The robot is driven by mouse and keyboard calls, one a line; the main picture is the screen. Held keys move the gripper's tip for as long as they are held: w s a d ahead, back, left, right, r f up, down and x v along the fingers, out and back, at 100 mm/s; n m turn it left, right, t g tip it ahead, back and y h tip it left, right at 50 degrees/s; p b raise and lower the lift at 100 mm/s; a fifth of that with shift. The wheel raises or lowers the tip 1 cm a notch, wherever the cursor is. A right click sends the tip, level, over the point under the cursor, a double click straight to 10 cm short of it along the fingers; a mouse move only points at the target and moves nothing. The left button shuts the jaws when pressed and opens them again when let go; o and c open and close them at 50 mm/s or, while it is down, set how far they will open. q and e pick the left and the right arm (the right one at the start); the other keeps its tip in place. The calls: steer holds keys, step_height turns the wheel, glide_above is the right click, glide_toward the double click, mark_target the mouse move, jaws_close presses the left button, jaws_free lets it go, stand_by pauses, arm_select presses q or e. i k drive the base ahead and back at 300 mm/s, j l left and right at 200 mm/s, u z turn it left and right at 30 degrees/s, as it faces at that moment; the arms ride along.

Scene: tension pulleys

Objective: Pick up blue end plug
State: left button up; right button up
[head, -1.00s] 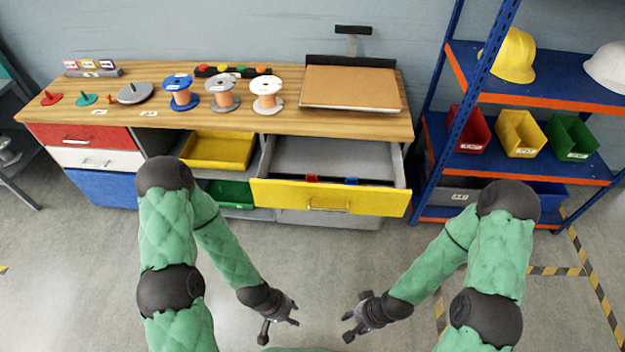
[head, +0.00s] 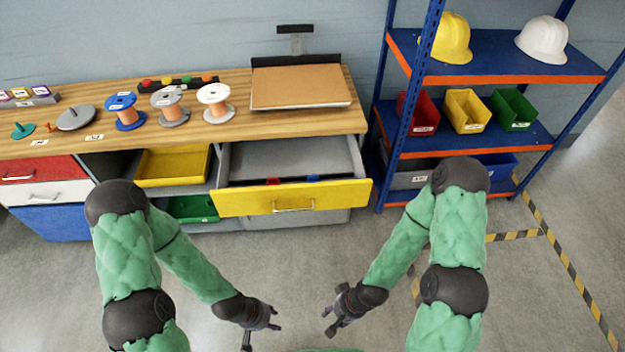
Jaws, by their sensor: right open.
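A small blue piece (head: 313,178), which looks like the blue end plug, sits at the front inside the open drawer with the yellow front (head: 290,198). Only its top shows above the drawer edge. A similar small red piece (head: 273,181) is to its left. My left gripper (head: 262,336) is open and empty, low over the floor in front of the bench. My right gripper (head: 328,322) is also open and empty, to the right of the left one. Both are well apart from the drawer.
The wooden bench (head: 240,135) carries a blue spool (head: 123,112), a grey spool (head: 170,106), a white spool (head: 215,103) and a brown board (head: 300,87). A yellow bin (head: 172,165) is left of the drawer. A blue shelf rack (head: 490,70) stands right. The floor between is clear.

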mark_target(311, 178)
steer(key=z, duration=5.95)
steer(key=k+l, duration=0.25)
steer(key=l, duration=0.15)
steer(key=k+l, duration=0.2)
steer(key=l, duration=0.25)
steer(key=k+l, duration=0.25)
steer(key=l, duration=0.15)
steer(key=l+u, duration=0.1)
steer(key=u, duration=0.3)
steer(key=k+l+u, duration=0.1)
steer(key=u, duration=0.25)
steer(key=k+u, duration=0.15)
steer(key=u, duration=0.25)
steer(key=k+l+u, duration=0.1)
steer(key=u, duration=0.25)
